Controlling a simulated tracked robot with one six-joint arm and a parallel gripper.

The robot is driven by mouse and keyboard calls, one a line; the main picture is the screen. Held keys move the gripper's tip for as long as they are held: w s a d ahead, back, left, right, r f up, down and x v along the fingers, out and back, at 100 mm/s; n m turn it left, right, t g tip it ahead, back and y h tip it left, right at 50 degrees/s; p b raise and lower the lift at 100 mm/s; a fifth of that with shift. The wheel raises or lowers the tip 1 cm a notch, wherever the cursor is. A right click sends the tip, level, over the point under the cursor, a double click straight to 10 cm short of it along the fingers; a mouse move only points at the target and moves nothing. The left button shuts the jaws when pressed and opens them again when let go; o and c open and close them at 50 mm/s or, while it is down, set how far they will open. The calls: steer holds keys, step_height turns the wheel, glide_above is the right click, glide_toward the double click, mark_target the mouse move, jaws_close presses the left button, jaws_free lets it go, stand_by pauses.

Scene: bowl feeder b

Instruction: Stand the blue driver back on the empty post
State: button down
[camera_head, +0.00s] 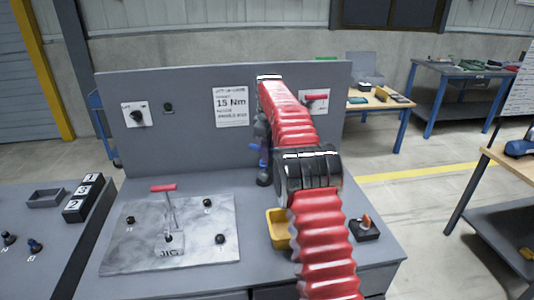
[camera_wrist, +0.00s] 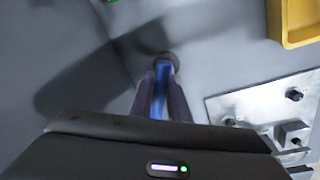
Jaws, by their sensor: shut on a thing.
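The blue driver (camera_wrist: 160,80) is between the fingers of my gripper (camera_wrist: 160,96), which is shut on it. In the head view, the driver (camera_head: 263,163) shows as a small blue piece below my gripper (camera_head: 262,140), in front of the grey back panel. A dark round piece (camera_wrist: 167,61) is at the driver's far end in the wrist view, with a dark upright shape (camera_head: 264,178) at the same place in the head view. I cannot tell whether this is the post or part of the driver, nor whether the driver is seated. My arm and fingers hide much of it.
A yellow bin (camera_head: 277,229) stands to the front right of the driver, partly behind my arm. A metal jig plate (camera_head: 125,252) with a red-handled T-shaped tool (camera_head: 163,188) and several dark bolts lies left. A panel (camera_head: 185,85) rises behind.

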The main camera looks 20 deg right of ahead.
steer(key=shift+f, duration=1.05)
steer(key=shift+r, duration=0.2)
steer(key=c, duration=1.6)
jaws_free()
steer(key=r, duration=1)
steer(key=shift+s+a, duration=0.2)
steer(key=shift+s, duration=0.2)
steer(key=shift+s+r, duration=0.15)
steer(key=shift+r, duration=0.65)
steer(key=shift+r, duration=0.1)
steer(key=shift+s, duration=0.15)
